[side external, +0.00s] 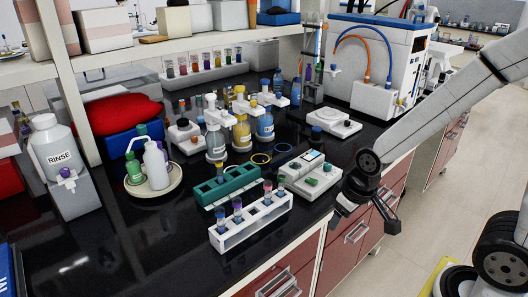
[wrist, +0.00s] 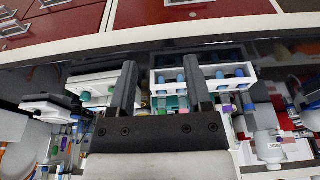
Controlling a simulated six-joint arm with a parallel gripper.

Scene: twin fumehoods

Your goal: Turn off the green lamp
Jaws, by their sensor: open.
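My gripper (side external: 366,216) is open and empty, in front of the bench's front edge in the side view, close to the right of a white device (side external: 310,175) with green buttons or knobs. Its two spread fingers also show in the wrist view (wrist: 157,75). No green lamp can be clearly made out in either view. The white device also shows in the wrist view (wrist: 93,83), left of the fingers and partly hidden by one. I cannot tell whether any of its green parts is a lamp or is lit.
A white tube rack (side external: 250,228) and a green tube rack (side external: 228,187) stand left of the device. A white stirrer-like device (side external: 338,122) stands behind it. Red drawers (side external: 358,232) lie below the black bench top (side external: 130,235). The aisle floor is open at right.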

